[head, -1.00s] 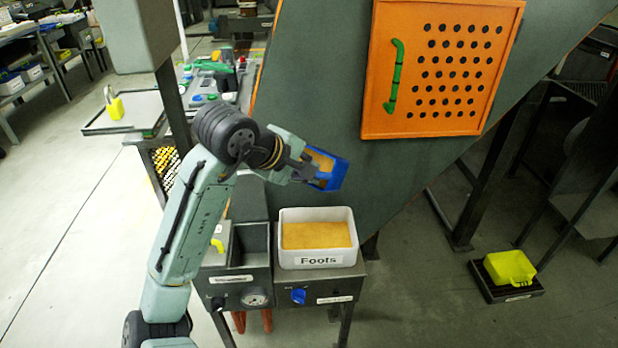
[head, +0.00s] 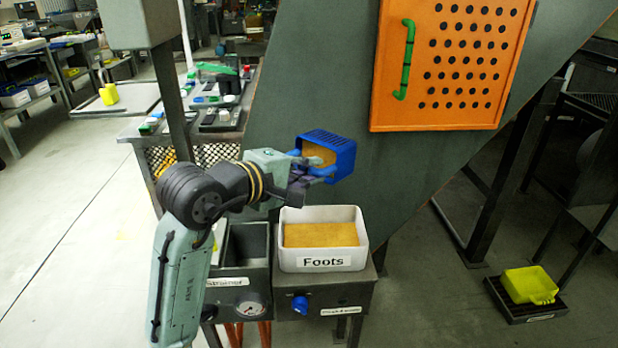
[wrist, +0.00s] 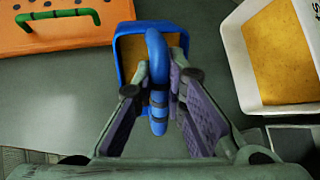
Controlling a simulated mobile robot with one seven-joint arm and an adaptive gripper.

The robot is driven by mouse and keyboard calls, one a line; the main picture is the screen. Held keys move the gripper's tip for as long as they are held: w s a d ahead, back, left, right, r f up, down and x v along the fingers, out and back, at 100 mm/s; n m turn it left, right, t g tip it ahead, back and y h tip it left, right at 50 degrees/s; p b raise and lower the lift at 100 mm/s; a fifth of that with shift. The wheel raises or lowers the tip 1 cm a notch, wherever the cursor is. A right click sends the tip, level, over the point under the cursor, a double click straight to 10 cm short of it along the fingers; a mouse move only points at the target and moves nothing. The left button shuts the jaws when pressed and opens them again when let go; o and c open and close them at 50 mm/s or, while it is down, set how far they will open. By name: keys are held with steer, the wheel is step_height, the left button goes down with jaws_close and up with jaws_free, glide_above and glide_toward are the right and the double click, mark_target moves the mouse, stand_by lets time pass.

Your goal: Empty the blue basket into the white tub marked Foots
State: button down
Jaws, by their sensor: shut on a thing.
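The blue basket (head: 341,152) is held in the air above the white tub, tilted on its side with its open face turned toward the camera. Tan material (head: 318,154) shows inside it. My gripper (head: 300,170) is shut on the basket's blue handle; in the wrist view the gripper (wrist: 160,100) has a finger on each side of the handle (wrist: 157,62). The white tub (head: 322,264) marked Foots stands upright below the basket, with tan material (head: 320,234) in it. The tub also shows at the right of the wrist view (wrist: 236,62). The basket's underside is hidden in the wrist view.
A dark bin (head: 246,245) is left of the tub on the same stand, which has a blue knob (head: 300,304). A sloping grey machine wall (head: 400,165) is close behind the basket. An orange perforated door (head: 450,65) is on it. A yellow container (head: 530,285) sits low at right.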

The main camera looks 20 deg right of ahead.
step_height(320, 180, down, 3)
steer(key=t+h+b, duration=0.2)
steer(key=h+b, duration=0.1)
steer(key=b, duration=0.3)
steer(key=shift+a, duration=0.1)
